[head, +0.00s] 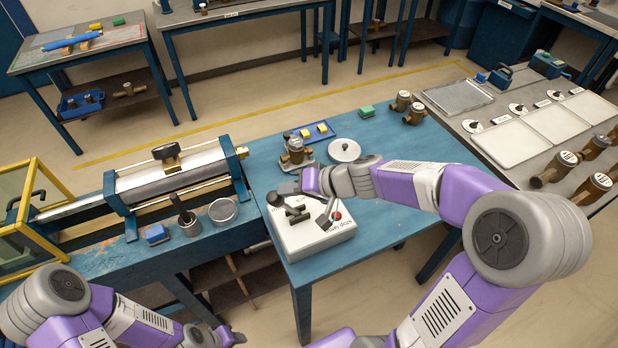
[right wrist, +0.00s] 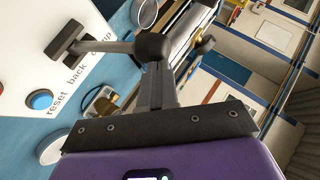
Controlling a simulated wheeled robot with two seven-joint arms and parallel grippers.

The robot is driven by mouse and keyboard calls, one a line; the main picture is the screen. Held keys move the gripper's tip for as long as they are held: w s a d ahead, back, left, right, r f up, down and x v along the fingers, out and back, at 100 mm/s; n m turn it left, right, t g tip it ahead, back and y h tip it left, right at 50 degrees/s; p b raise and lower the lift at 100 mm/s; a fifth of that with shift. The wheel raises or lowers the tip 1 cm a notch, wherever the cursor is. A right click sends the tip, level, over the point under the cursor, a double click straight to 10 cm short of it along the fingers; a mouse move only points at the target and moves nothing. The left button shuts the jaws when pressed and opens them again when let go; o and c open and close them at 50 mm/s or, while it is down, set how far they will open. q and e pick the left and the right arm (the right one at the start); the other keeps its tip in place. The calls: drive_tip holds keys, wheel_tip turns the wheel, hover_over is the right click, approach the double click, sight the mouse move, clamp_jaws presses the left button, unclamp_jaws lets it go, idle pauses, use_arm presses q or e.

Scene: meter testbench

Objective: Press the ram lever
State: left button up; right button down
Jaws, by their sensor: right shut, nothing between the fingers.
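A white control box (head: 312,240) sits on the blue table. A lever with a black ball knob (head: 275,198) sticks out from its left part; in the right wrist view the knob (right wrist: 152,47) and its rod reach right from a dark base beside "back". I cannot read which is the ram lever. My right gripper (head: 291,188) is shut and empty, above the box's rear edge close to the knob. In its wrist view the fingers (right wrist: 185,60) overlap the knob; contact is unclear. My left gripper (head: 232,337) is low at the bottom edge, its jaws unclear.
A brass meter (head: 295,150), a white disc (head: 344,150) and a blue tray (head: 318,132) stand behind the box. A long cylinder rig (head: 175,180) fills the left bench. The table is clear right of the box, under my right arm.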

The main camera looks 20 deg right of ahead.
drive_tip(key=w+d+p+v, duration=0.1)
drive_tip(key=w+v, duration=0.1)
drive_tip(key=v, duration=1.1)
drive_tip(key=shift+w+d+r+p, duration=0.15)
drive_tip(key=shift+d+r+p, duration=0.1)
drive_tip(key=shift+r+p, duration=0.1)
